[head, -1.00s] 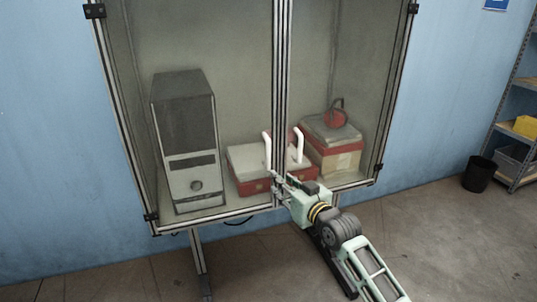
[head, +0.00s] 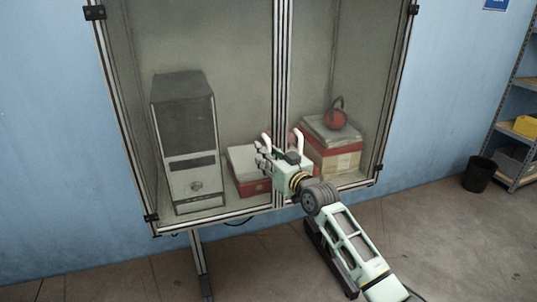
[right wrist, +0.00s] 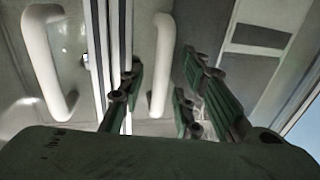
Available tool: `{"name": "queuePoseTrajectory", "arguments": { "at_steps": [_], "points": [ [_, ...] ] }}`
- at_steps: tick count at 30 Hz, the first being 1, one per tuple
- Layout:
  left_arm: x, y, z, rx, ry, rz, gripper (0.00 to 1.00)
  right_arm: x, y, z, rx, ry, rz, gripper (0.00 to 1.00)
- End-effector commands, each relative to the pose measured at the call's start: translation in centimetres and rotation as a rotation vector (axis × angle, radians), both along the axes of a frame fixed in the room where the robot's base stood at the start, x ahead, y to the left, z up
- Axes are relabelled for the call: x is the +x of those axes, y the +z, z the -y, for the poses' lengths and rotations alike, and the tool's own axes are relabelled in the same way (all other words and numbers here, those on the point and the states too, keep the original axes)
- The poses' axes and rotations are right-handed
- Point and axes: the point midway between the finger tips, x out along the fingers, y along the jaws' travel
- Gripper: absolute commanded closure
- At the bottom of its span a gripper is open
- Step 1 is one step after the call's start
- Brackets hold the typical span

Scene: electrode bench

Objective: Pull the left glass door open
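The left glass door (head: 225,60) of the framed cabinet is shut. Its white handle (head: 266,140) stands by the middle posts, its lower part hidden behind my right gripper (head: 262,158). In the right wrist view this handle (right wrist: 161,65) shows upright between the finger pairs of my right gripper (right wrist: 160,95), which are spread apart. I cannot tell whether the fingertips reach past the handle; no contact shows. The right door's white handle (head: 298,140) is just right of the posts and also shows in the right wrist view (right wrist: 45,60). My left gripper is out of view.
Behind the glass stand a computer tower (head: 190,140), a red and white box (head: 248,180) and a stack of boxes (head: 335,158) with red earmuffs (head: 335,118). A black bin (head: 478,174) and a shelf (head: 518,130) stand at the right. The floor before the cabinet is clear.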

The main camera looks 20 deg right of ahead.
Motion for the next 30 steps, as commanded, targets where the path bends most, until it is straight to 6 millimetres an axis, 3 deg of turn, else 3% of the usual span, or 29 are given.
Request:
{"name": "queuePoseTrajectory", "arguments": {
  "at_steps": [5, 15, 30],
  "points": [
    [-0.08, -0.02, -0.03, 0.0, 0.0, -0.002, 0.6, -0.01, 0.03, -0.02, 0.0, 0.0, 0.001, 0.7],
    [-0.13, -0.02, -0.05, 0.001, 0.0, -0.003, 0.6, -0.03, 0.03, 0.0, 0.0, 0.0, 0.001, 1.0],
    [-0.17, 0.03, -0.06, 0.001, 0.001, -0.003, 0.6, -0.06, 0.05, 0.0, 0.0, 0.0, 0.0, 1.0]
  ]
}}
